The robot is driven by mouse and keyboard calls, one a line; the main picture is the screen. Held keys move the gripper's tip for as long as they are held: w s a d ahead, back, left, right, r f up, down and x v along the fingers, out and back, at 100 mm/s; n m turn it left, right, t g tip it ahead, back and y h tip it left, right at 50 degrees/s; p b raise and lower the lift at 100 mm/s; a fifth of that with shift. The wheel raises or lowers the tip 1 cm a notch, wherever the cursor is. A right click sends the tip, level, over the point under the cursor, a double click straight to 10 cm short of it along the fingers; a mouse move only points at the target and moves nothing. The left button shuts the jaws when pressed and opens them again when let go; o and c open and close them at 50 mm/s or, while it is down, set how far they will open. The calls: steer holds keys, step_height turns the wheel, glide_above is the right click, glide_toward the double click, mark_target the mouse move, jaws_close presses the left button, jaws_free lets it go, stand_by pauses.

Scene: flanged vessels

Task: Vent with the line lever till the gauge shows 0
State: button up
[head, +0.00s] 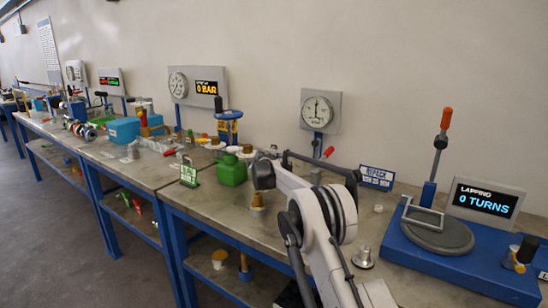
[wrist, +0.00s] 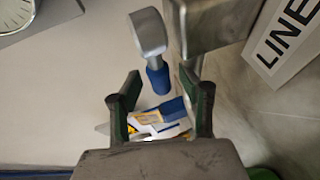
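My gripper (wrist: 167,90) is open in the wrist view, its two dark green-lined fingers apart with nothing clamped. Beyond the fingertips is a grey, round-ended metal piece with a blue end (wrist: 157,78); I cannot tell if it is the line lever. A white plate marked LINE (wrist: 285,38) stands at the right, beside a metal block (wrist: 215,22). Part of a dial gauge (wrist: 14,14) shows at top left. In the head view a round gauge (head: 318,111) hangs on the wall, its reading too small to tell. A red-tipped handle (head: 327,153) is below it.
A display reading 0 BAR (head: 207,88) sits beside another dial (head: 178,85). A lapping station (head: 440,232) with a tall orange-tipped lever (head: 442,140) and a 0 TURNS display (head: 484,200) fills the right.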

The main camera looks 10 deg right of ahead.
steer(key=shift+w+d+f, duration=0.1)
steer(key=shift+w+d, duration=0.05)
steer(key=shift+w, duration=0.2)
steer(key=shift+c, duration=0.4)
jaws_close()
